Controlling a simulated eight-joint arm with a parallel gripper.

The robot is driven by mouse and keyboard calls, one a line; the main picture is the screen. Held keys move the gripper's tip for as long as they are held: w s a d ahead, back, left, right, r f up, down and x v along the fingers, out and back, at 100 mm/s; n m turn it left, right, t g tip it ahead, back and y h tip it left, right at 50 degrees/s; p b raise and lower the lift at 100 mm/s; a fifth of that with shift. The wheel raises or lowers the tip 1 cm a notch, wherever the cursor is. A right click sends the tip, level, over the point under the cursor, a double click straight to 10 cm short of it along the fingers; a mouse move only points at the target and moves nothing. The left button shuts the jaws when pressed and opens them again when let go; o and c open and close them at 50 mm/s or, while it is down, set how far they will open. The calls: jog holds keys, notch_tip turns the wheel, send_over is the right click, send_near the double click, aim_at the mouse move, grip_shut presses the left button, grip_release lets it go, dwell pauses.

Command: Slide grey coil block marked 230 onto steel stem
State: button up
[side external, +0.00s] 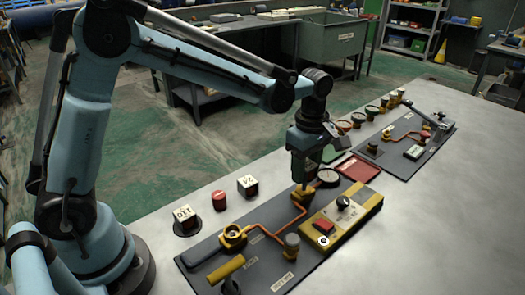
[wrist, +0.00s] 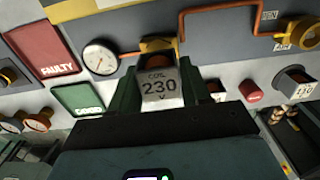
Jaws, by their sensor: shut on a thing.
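The grey coil block marked COIL 230 V (wrist: 158,90) is clamped between the two green fingers of my gripper (wrist: 160,82) in the wrist view. Its marked face is toward the wrist camera. A brass valve body (wrist: 157,45) lies just beyond the block in that view. In the side view my gripper (side external: 305,178) points down, right above the brass body (side external: 303,198) on the dark panel. I cannot make out the steel stem; the block and gripper cover that spot. I cannot tell whether the block is around the stem or above it.
A red FAULTY tray (wrist: 45,50) and a green tray (wrist: 78,97) lie beside a round gauge (wrist: 100,56). Copper pipe (side external: 270,232) runs along the panel. A yellow switch box (side external: 342,218) stands close to my gripper. Other marked blocks (side external: 247,185) and a red cap (side external: 219,200) stand on the table.

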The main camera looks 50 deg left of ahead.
jog(key=shift+f, duration=1.75)
jog(key=o, duration=1.4)
jog(key=shift+r, duration=3.5)
jog(key=shift+s+a+r+m, duration=0.25)
jog(key=shift+s+r+m, duration=0.05)
jog(key=shift+m, duration=0.1)
jog(key=s+a+m+t, duration=0.2)
jog(key=s+m, duration=0.2)
jog(key=m, duration=0.1)
jog(key=s+a+r+m+t, duration=0.1)
jog(key=s+a+m+t, duration=0.1)
jog(key=s+m, duration=0.3)
jog(key=s+a+r+m+t, duration=0.1)
jog(key=s+a+m+t, duration=0.2)
jog(key=m, duration=0.4)
jog(key=shift+s+a+r, duration=0.15)
jog(key=shift+s+a, duration=0.05)
jog(key=shift+s, duration=0.55)
